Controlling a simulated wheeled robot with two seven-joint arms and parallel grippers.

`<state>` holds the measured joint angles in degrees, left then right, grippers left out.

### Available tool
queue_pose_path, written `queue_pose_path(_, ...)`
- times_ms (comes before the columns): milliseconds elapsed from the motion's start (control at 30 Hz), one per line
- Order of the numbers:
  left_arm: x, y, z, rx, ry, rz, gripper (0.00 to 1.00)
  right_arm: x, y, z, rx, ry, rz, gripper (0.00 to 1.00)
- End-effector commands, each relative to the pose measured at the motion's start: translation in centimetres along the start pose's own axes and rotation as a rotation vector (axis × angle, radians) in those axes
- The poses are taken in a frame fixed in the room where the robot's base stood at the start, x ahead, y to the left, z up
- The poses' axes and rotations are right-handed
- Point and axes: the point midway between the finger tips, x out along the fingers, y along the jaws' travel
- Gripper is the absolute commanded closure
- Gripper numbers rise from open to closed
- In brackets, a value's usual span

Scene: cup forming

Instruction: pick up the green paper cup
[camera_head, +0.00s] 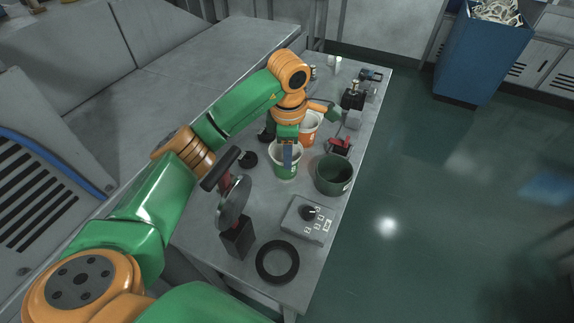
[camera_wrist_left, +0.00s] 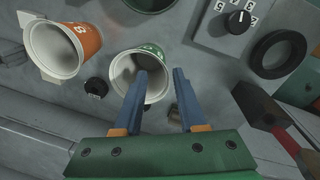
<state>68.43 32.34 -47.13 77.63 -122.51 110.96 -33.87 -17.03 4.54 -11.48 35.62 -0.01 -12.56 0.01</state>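The green paper cup (camera_head: 287,171) stands upright on the grey table with its white rim up. In the left wrist view the cup (camera_wrist_left: 153,56) shows its open mouth. My left gripper (camera_head: 288,157) is over the cup. In the left wrist view its blue fingers (camera_wrist_left: 160,72) are apart with nothing held between them. One finger overlaps the cup's mouth and the other lies beyond the rim on the right. I cannot tell how deep the first finger reaches. My right gripper is not in view.
An orange paper cup (camera_head: 309,128) stands just behind. A dark green container (camera_head: 334,175) is close on the right. A control box with a knob (camera_head: 308,218), a black ring (camera_head: 277,261) and a round disc on a stand (camera_head: 235,203) are nearer. Small tools crowd the far end.

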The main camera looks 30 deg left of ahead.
Motion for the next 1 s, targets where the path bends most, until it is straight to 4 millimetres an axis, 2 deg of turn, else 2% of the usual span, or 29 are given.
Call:
queue_pose_path(33,1.0,-0.1,0.0,0.0,-0.001,0.0,0.6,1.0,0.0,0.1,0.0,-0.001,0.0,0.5)
queue_pose_path(67,1.1,-0.1,0.0,0.001,-0.001,-0.001,0.6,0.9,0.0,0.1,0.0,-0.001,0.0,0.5)
queue_pose_path(267,3.3,-0.3,0.0,0.001,0.0,-0.007,0.6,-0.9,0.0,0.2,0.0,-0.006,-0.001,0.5)
queue_pose_path(367,5.2,-0.5,-0.2,0.0,0.0,-0.008,0.6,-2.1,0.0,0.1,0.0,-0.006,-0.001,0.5)
queue_pose_path(467,7.2,-0.4,-0.1,0.0,-0.002,-0.006,0.6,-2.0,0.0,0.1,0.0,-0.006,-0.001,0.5)
queue_pose_path(700,7.9,-0.4,-0.1,0.002,-0.003,-0.001,0.6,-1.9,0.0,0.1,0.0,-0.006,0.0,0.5)
queue_pose_path(733,7.9,-0.4,-0.1,0.002,-0.003,-0.001,0.63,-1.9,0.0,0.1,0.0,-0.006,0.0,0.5)
queue_pose_path(867,7.8,-0.3,-0.1,0.002,-0.003,-0.001,0.98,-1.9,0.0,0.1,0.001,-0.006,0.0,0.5)
queue_pose_path(1000,7.8,-0.3,-0.1,0.002,-0.003,-0.001,1.0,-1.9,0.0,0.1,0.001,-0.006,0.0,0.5)
